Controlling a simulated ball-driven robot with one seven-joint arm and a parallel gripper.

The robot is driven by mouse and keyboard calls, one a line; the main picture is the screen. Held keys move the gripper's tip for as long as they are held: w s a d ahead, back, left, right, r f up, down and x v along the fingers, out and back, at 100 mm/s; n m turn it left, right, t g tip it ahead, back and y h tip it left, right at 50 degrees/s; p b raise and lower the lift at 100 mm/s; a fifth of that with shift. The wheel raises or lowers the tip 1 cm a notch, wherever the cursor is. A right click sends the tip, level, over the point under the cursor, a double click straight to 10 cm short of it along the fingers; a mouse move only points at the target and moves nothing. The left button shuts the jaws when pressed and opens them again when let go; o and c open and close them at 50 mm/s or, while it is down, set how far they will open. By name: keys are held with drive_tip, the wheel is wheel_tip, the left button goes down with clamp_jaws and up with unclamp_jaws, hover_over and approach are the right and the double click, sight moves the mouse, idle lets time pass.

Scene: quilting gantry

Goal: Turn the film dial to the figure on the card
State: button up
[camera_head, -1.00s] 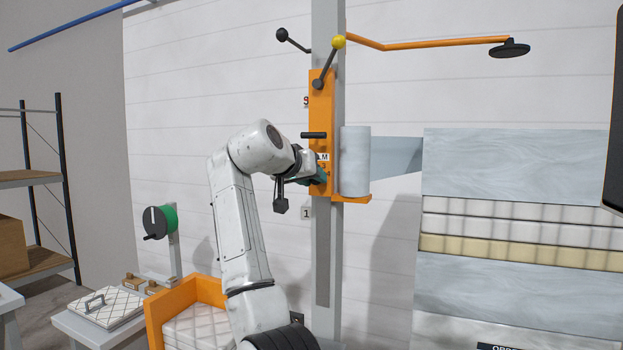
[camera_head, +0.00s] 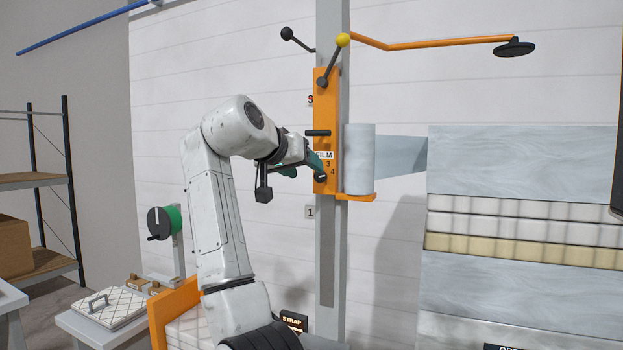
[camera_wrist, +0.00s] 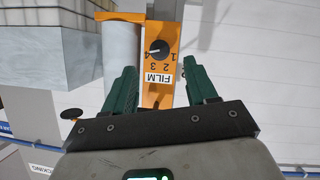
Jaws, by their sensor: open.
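The film dial (camera_wrist: 159,49) is a round black knob with a white mark on an orange panel (camera_head: 325,100). In the wrist view its mark points left, towards the 4; the figures 1 to 4 and the word FILM appear upside down. In the head view the dial (camera_head: 321,177) sits low on the panel, under the FILM label. My gripper (camera_wrist: 159,70) is open and empty, its green fingers either side of the panel's lower part, apart from the dial. A small card with a 1 (camera_head: 310,212) is left of the column; I cannot tell if it is the task's card.
A grey film roll (camera_head: 359,160) stands right of the panel on an orange ledge. A red-marked tag (camera_head: 310,99) is partly hidden beside the panel. A reel (camera_head: 164,222), a table and a STRAP sign (camera_head: 293,322) are lower down.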

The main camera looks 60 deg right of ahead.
drive_tip(key=shift+b+v, duration=0.3)
drive_tip(key=shift+v, duration=1.75)
